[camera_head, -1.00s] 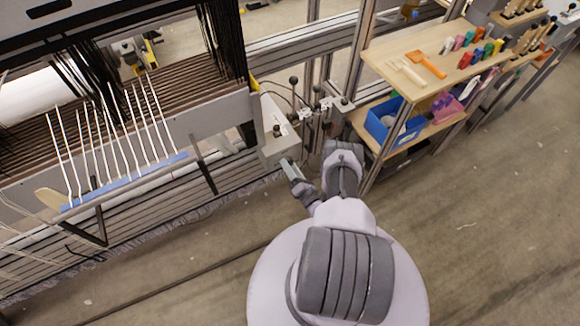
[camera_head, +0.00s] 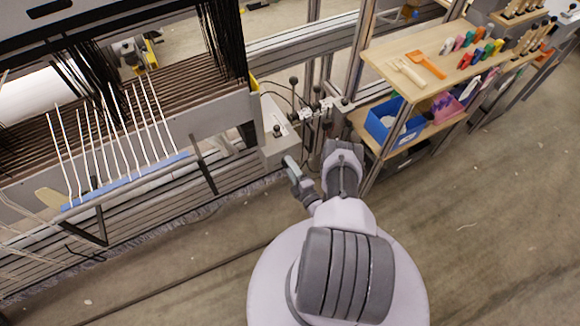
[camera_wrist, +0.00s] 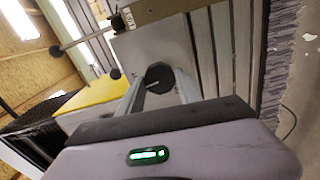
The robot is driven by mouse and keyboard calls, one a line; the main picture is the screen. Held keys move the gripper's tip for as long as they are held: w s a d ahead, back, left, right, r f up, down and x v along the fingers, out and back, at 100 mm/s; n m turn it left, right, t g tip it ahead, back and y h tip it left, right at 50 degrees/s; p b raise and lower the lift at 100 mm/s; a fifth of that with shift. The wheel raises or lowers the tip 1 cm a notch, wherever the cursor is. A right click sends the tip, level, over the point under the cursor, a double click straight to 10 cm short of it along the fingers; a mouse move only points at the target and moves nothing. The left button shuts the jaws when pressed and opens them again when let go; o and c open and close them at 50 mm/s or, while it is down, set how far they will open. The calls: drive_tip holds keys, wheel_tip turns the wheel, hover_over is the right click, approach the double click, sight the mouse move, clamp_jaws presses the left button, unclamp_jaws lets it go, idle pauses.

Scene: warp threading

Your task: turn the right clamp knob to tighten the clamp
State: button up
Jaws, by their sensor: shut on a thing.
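The right clamp knob (camera_wrist: 159,77) is a dark round knob with a light line across its face, on the light panel of the loom's end in the wrist view. My gripper (camera_wrist: 160,88) has one finger on each side of the knob and is shut on it. In the head view my gripper (camera_head: 289,163) is at the front face of the pale box (camera_head: 281,143) at the loom's right end. The knob itself is hidden there behind the gripper.
Thin rods with black ball ends (camera_head: 293,82) stand just behind the box. A wooden shelf with a blue bin (camera_head: 380,124) and tools stands to the right. White heddle-like rods (camera_head: 128,125) and a blue strip are to the left. The floor in front is clear.

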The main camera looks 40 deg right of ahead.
drive_tip(key=shift+r, duration=0.1)
idle(0.3)
drive_tip(key=shift+w, duration=0.1)
drive_tip(key=o, duration=1.4)
drive_tip(key=shift+c, duration=0.2)
